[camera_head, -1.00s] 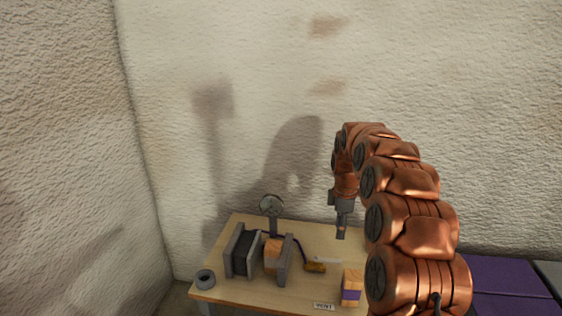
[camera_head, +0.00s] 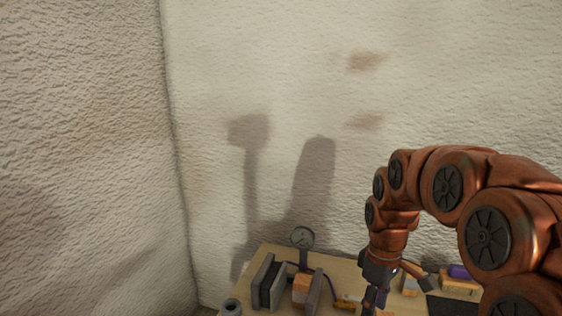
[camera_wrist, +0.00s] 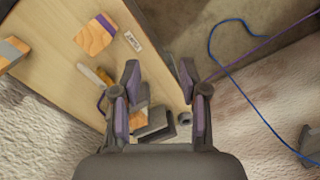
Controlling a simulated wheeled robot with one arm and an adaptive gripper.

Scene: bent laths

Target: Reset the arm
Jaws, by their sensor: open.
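My arm, copper-coloured with dark round joint covers, arches over the right part of the head view and points down. My gripper (camera_head: 378,290) hangs over the right half of the wooden table (camera_head: 262,262) in the head view; its tips are near the lower frame edge. In the wrist view my gripper (camera_wrist: 158,85) is open, with both fingers spread and nothing between them. Table items show beyond and beneath the fingers.
A grey clamp-like stand (camera_head: 265,283), an orange block (camera_head: 301,288), a round gauge (camera_head: 302,237) and a grey ring (camera_head: 231,307) occupy the table's left side.

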